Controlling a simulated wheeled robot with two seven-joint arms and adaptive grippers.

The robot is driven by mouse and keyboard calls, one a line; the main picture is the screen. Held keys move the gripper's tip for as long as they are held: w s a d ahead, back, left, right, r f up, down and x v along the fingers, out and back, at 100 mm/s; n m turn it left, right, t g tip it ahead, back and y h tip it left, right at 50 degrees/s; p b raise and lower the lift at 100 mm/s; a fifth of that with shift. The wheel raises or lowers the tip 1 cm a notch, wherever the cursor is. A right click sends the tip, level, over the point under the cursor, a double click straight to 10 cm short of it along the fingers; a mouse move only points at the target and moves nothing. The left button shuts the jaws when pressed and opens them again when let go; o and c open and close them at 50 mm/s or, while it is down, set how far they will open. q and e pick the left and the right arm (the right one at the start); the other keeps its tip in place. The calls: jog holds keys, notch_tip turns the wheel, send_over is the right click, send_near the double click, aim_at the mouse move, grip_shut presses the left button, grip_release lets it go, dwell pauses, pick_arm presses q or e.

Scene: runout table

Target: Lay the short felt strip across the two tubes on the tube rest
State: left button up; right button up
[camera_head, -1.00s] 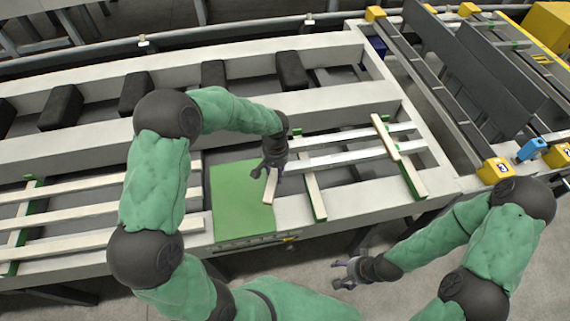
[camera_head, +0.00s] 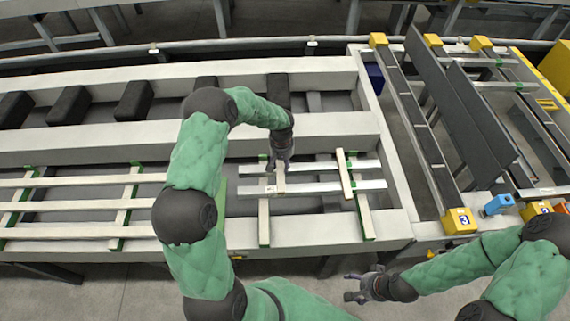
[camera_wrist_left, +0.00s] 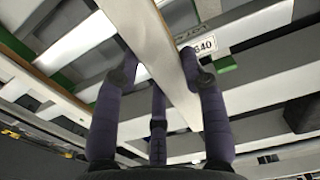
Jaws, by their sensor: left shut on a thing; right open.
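Two silver tubes, the far one (camera_head: 325,166) and the near one (camera_head: 318,188), lie side by side on the tube rest, whose pale green-ended bearers (camera_head: 264,225) (camera_head: 363,217) run under them. My left gripper (camera_head: 281,163) is shut on the short pale felt strip (camera_head: 281,181) at the left part of the tubes. The strip runs crosswise to them; I cannot tell whether it touches them. In the left wrist view the strip (camera_wrist_left: 160,45) sits between the fingers (camera_wrist_left: 160,75), with a 640 label (camera_wrist_left: 204,46) beyond. My right gripper (camera_head: 358,288) is open and empty, in front of the table.
Another pale strip (camera_head: 345,173) lies across both tubes further right. Long pale bars (camera_head: 75,207) lie on green-ended bearers at the left. Black blocks (camera_head: 133,101) stand along the back. My left arm hides most of a green mat. Yellow-ended rails (camera_head: 460,221) stand at the right.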

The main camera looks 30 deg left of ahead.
pick_arm(q)
jog(key=shift+s+a+f, duration=0.1)
jog(key=shift+f, duration=0.45)
jog(key=shift+f+b, duration=1.4)
jog(key=shift+f, duration=1.35)
jog(key=shift+f+b, duration=0.55)
jog(key=o, duration=1.3)
